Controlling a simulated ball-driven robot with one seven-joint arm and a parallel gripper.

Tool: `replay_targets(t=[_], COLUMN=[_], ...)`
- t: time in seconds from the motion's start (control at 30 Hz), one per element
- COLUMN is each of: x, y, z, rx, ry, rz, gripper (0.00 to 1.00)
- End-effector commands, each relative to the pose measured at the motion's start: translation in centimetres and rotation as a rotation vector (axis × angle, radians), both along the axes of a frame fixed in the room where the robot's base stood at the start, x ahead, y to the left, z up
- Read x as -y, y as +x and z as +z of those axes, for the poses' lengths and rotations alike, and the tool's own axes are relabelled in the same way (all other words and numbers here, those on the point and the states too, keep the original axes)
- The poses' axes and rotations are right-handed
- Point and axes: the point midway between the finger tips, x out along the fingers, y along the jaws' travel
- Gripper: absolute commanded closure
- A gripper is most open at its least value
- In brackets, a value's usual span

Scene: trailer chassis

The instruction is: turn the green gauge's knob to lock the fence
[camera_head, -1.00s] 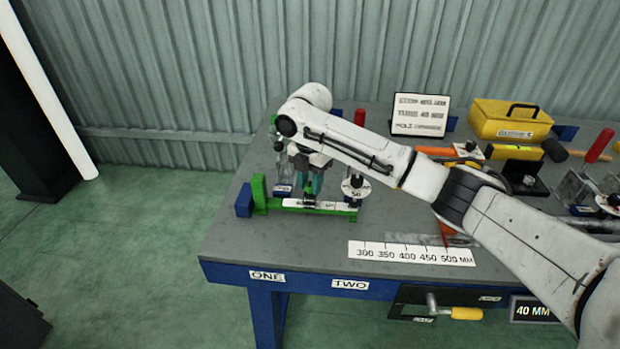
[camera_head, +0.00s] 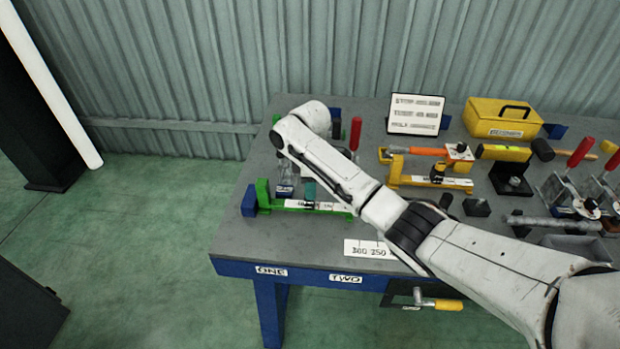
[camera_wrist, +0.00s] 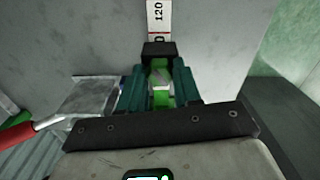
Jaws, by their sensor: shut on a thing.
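The green gauge (camera_head: 263,195) lies near the bench's left front corner, a green bar with a white scale strip along it. My gripper (camera_head: 309,190) comes down on it from above; my arm hides much of it. In the wrist view my gripper (camera_wrist: 160,92) has its two teal fingers close together on a small part of the gauge, with green showing between them. A black block (camera_wrist: 158,50) sits just beyond the fingertips, against the scale strip (camera_wrist: 158,15). The knob's turn cannot be made out.
A yellow gauge (camera_head: 437,181) with a black knob lies to the right. Red-handled tools crowd the right side. A red handle (camera_wrist: 16,132) shows left in the wrist view.

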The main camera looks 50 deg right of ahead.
Motion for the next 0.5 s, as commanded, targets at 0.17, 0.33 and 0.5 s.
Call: replay_targets(t=[0.17,0.33,0.5], x=[-0.18,-0.11,-0.12], y=[0.03,0.04,0.05], z=[0.33,0.29,0.19], rx=[-0.001,-0.001,0.0], ry=[0.002,0.0,0.001], rz=[-0.163,-0.305,-0.421], gripper=[0.98,0.98,0.98])
